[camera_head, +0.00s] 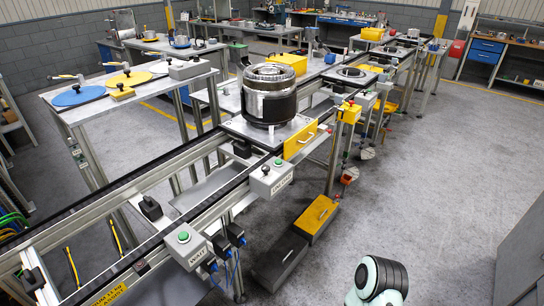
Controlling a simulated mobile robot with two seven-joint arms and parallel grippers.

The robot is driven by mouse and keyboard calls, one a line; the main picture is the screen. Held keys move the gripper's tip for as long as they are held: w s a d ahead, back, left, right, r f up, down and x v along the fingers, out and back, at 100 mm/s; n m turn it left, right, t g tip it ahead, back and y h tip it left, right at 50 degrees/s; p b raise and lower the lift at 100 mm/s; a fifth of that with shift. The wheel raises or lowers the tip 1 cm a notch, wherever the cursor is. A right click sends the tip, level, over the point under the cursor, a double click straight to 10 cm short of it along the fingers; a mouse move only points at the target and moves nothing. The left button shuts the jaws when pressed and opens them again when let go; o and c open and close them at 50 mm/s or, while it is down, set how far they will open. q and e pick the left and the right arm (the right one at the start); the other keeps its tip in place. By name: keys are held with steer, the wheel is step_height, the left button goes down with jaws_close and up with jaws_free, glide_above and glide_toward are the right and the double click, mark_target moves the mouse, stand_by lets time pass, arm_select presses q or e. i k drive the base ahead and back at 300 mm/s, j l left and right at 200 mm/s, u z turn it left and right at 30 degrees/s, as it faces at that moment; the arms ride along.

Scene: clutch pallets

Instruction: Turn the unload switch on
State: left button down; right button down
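A grey switch box (270,180) with a small round knob on top is mounted on the near side of the conveyor, below the pallet. Its front label is small and tilted; it may read UNLOAD, but I cannot be sure. A second grey box (186,246) with a green button (183,237) and a label that seems to read AWAIT is on the rail nearer to me. Neither of my grippers is in view. Only a rounded black and teal part of my own arm (382,277) shows at the bottom right, well apart from both boxes.
A large metal clutch drum (270,94) sits on a pallet on the conveyor (110,206). Yellow and black bins (316,219) lie on the floor beneath the line. Blue cables hang by the nearer box. Open grey floor (440,190) lies right of the line; a grey cabinet (520,255) stands far right.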

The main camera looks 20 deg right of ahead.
mark_target(265, 169)
steer(key=i+l+u, duration=0.1)
steer(key=u, duration=0.3)
steer(key=l+u, duration=0.3)
steer(key=u, duration=0.15)
steer(key=i+l+u, duration=0.1)
steer(key=l+u, duration=0.15)
steer(key=u, duration=0.15)
steer(key=k+l+u, duration=0.1)
steer(key=l+u, duration=0.3)
steer(key=l, duration=0.65)
